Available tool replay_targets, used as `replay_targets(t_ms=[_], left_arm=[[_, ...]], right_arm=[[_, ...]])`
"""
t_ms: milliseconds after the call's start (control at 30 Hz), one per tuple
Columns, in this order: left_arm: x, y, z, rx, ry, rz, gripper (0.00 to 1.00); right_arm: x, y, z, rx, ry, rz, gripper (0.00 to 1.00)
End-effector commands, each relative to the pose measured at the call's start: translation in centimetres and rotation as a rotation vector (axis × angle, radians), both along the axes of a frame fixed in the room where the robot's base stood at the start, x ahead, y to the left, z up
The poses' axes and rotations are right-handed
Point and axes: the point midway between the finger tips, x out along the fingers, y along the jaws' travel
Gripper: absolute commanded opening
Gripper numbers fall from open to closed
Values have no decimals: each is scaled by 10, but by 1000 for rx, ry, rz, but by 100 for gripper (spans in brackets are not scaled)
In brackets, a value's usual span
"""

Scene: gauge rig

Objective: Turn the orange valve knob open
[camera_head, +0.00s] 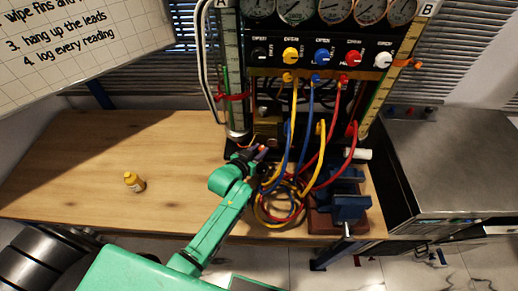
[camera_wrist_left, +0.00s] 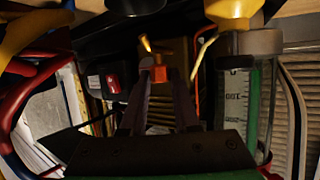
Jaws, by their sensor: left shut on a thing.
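The orange valve knob (camera_wrist_left: 160,73) shows in the left wrist view as a small orange block between my fingertips, with a thin yellowish piece beside it. My left gripper (camera_wrist_left: 160,78) is shut on it, its two dark fingers closing from either side. In the head view my left gripper (camera_head: 259,151) is low in front of the rig, near the foot of the left glass tube (camera_head: 236,115). There the arm and gripper mostly hide the knob. How far the knob is turned cannot be told. My right gripper is not in view.
Yellow, blue and red hoses (camera_head: 280,205) hang and coil just right of my gripper. A blue vise (camera_head: 350,208) stands right of them. Gauges (camera_head: 330,10) and coloured knobs sit above.

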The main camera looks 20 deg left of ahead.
Motion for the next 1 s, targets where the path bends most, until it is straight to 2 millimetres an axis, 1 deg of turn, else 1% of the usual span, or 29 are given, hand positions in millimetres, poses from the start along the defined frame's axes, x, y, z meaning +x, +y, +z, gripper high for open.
replay_targets(t_ms=[200, 233, 267, 533, 667, 767, 833, 967, 1000], left_arm=[[0, 0, -1, 0, 2, -1, 0], [0, 0, -1, 0, 2, -1, 41], [0, 0, -1, 0, 2, -2, 42], [0, 0, 0, 0, 1, -1, 42], [-6, 2, 1, 1, 2, -1, 42], [-19, 5, 6, 0, 1, -1, 42], [-32, 8, 11, 1, 3, -1, 42], [-66, 16, 24, 1, 4, -1, 42], [-77, 19, 28, 3, 5, -2, 42]], right_arm=[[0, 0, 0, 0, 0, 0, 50], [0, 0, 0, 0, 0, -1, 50], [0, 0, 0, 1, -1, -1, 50], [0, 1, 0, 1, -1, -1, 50], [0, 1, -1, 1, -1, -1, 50], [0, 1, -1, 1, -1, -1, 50], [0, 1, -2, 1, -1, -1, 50], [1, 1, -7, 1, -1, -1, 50], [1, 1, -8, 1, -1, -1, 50]])
